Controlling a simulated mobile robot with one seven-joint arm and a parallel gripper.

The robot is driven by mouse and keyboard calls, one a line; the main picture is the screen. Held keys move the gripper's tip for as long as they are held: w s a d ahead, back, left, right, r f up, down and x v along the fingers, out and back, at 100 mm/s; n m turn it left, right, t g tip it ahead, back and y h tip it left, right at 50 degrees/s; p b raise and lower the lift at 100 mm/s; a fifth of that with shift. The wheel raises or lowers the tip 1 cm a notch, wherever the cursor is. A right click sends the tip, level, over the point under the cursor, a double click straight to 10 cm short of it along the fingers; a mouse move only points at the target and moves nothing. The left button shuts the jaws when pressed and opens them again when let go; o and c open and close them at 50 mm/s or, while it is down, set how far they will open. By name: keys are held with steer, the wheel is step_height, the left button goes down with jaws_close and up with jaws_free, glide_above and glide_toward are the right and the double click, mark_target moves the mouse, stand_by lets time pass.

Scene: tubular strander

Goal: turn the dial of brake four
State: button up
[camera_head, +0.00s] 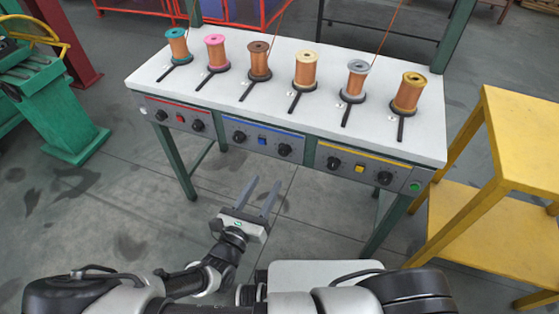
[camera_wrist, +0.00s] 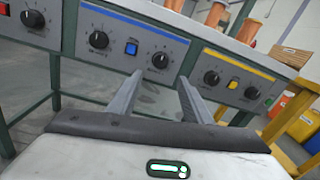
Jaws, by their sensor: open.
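The bench front carries a row of black dials, two on each coloured panel. The fourth dial from the left (camera_head: 284,149) is the right one on the blue panel; it also shows in the wrist view (camera_wrist: 160,61). The left blue-panel dial (camera_head: 239,135) sits beyond a blue button (camera_head: 262,141). Dial labels are too small to read. My gripper (camera_head: 263,187) is open and empty, in front of and below the blue panel. In the wrist view, the fourth dial appears between and just above my fingertips (camera_wrist: 160,76), apart from them.
Several copper-wound spools (camera_head: 305,70) stand on the white bench top (camera_head: 210,105). The red panel (camera_head: 175,107) is left, the yellow-striped panel (camera_head: 362,159) right. A yellow table (camera_head: 515,135) stands close by the bench's right end. Floor before the bench is clear.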

mark_target(283, 154)
steer(key=b+x, duration=0.1)
steer(key=x, duration=0.9)
steer(key=shift+w+d+b, duration=0.15)
steer(key=shift+w+b, duration=0.2)
steer(key=c, duration=1.1)
steer(key=shift+o, duration=0.2)
steer(key=shift+r+p, duration=0.1)
steer(key=shift+p, duration=0.2)
